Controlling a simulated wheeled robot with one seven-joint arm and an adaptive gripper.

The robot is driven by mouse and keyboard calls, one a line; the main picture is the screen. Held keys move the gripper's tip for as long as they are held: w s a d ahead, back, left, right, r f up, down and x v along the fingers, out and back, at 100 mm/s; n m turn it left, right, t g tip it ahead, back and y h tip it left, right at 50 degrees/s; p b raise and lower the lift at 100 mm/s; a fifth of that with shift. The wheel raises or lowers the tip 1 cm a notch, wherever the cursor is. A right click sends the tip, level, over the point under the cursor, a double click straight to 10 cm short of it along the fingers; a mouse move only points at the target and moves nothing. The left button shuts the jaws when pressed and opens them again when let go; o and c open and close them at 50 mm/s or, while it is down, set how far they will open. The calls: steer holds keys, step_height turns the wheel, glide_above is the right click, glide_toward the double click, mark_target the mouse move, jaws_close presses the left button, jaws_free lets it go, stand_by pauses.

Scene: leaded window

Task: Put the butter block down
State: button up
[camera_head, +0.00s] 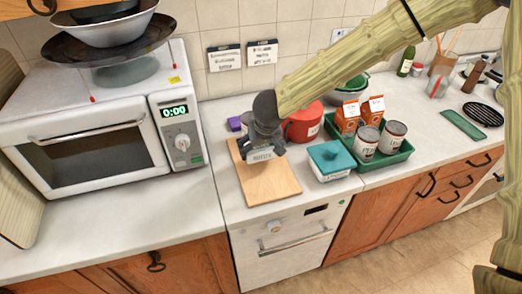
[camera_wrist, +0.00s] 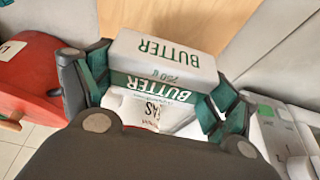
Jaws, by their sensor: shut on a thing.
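My gripper (camera_head: 264,142) is shut on the butter block (camera_head: 262,155) over the back part of the wooden board (camera_head: 270,188). In the wrist view the butter block (camera_wrist: 165,52) is white and green with BUTTER lettering, between my gripper's two fingers (camera_wrist: 160,82). A crumpled-looking white printed surface (camera_wrist: 150,110) shows between the block and my palm; I cannot tell what it is. The wooden board also shows beyond the block in the wrist view (camera_wrist: 180,14). I cannot tell whether the block touches the board.
A red container (camera_head: 303,124) stands close right of my gripper, with a teal-lidded white box (camera_head: 330,160) in front of it. A green tray (camera_head: 392,157) holds cans and cartons. The microwave (camera_head: 95,130) is at left. The board's front part is clear.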

mark_target(261, 153)
steer(key=shift+w+d, duration=0.1)
steer(key=shift+w, duration=0.35)
steer(key=shift+w+f+p, duration=0.15)
steer(key=shift+f+p, duration=0.2)
steer(key=shift+f, duration=1.4)
steer(key=shift+f, duration=0.1)
steer(key=o, duration=1)
steer(key=shift+f, duration=0.1)
steer(key=v, duration=1.2)
